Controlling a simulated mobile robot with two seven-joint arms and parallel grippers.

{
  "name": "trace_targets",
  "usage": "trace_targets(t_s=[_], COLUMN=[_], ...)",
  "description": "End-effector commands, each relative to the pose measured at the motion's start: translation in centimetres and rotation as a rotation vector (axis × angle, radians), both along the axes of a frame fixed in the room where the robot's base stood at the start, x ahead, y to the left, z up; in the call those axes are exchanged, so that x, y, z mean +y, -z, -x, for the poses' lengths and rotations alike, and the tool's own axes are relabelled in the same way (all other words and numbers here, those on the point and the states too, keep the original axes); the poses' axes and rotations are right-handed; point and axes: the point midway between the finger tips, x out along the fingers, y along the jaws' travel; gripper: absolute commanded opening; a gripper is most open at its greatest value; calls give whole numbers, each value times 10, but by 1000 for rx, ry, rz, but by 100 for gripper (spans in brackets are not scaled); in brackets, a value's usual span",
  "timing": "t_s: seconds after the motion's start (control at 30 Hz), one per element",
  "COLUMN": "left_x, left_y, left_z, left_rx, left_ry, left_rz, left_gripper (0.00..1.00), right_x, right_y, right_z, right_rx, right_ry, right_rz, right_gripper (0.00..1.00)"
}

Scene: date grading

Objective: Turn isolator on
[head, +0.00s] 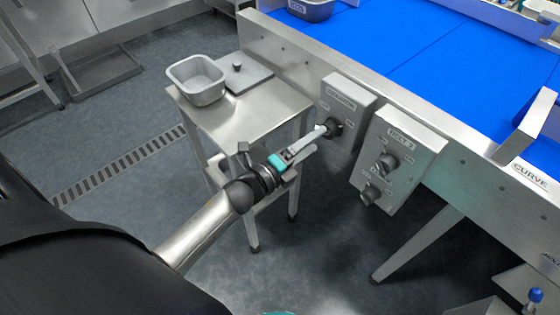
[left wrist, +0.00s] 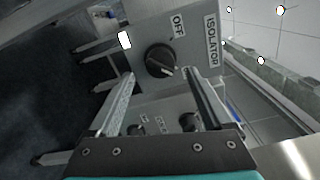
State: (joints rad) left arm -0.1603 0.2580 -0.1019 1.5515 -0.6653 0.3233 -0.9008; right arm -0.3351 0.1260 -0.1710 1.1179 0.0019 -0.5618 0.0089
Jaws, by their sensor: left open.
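The isolator box (head: 350,92) is a grey metal box on the side of the conveyor frame, with a dark round knob (head: 335,128). In the left wrist view the knob (left wrist: 160,60) is close ahead, beside the words OFF and ISOLATOR on the box face (left wrist: 203,12). A pale mark on the knob points to the lower right there, not at the OFF label. My left gripper (head: 316,140) is open, its fingertips just short of the knob. In the left wrist view the fingers (left wrist: 158,76) stand either side of the knob's lower part. Contact cannot be told.
A second control box (head: 425,135), marked BELT 2, with two knobs hangs close to the right. A steel table (head: 240,118) with a grey tub (head: 196,80) and a lidded block stands behind my arm. The blue belt (head: 440,60) lies above the boxes.

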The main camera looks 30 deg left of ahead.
Motion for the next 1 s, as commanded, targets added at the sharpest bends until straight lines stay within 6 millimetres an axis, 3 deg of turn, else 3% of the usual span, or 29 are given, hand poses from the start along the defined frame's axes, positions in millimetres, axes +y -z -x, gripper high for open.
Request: trace_targets(t_s=[0.5, 0.7, 1.0], left_x=[32, 38, 39], left_y=[0, 0, 0], left_z=[90, 106, 108], left_rx=[2, 0, -1], left_ry=[0, -1, -1], left_rz=[-1, -1, -2], left_gripper=[84, 84, 84], right_x=[-21, -24, -24], right_y=[13, 15, 15], right_z=[28, 32, 33], right_rx=[5, 5, 4], right_ry=[1, 0, 1], right_rz=[19, 21, 22], right_gripper=[50, 50, 50])
